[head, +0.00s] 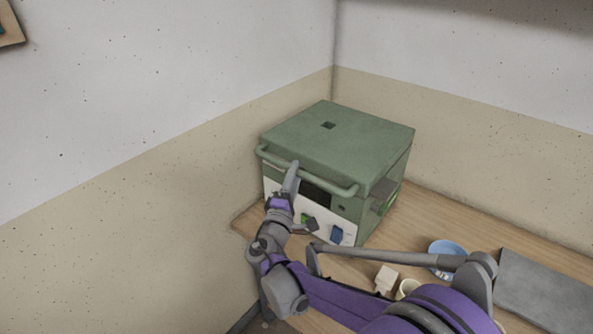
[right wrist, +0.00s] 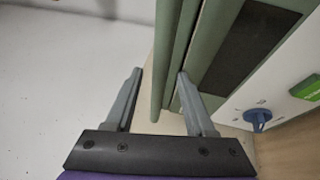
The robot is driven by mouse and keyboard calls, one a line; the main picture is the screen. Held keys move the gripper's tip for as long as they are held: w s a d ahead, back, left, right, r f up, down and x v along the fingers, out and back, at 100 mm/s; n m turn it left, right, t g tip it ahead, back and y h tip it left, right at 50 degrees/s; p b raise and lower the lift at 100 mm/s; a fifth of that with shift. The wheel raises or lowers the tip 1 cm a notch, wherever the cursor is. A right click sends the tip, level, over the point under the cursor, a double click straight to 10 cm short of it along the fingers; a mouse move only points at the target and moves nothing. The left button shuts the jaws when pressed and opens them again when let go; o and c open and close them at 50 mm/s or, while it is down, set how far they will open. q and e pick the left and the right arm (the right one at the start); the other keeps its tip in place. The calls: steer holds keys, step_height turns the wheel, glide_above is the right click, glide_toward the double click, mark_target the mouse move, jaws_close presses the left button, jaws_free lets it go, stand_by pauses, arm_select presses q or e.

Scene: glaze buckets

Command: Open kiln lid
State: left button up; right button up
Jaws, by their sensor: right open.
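The green kiln (head: 375,195) stands on the wooden counter in the corner, with its flat lid (head: 340,135) down. A green bar handle (head: 335,189) runs along the lid's front edge; it also shows in the right wrist view (right wrist: 172,75). My right gripper (head: 292,172) is at the left part of the handle. In the right wrist view its two fingers (right wrist: 160,75) are apart, with the handle bar between them and no clear grip on it. My left gripper is not in view.
The kiln's white front panel has a green switch (head: 306,219) and a blue knob (head: 337,234). A blue bowl (head: 447,249), a small cream block (head: 386,277) and a grey slab (head: 545,290) are on the counter (head: 480,225) to the right. Walls stand close behind and left.

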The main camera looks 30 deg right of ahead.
steer(key=shift+x, duration=1.05)
jaws_close()
stand_by(0.7)
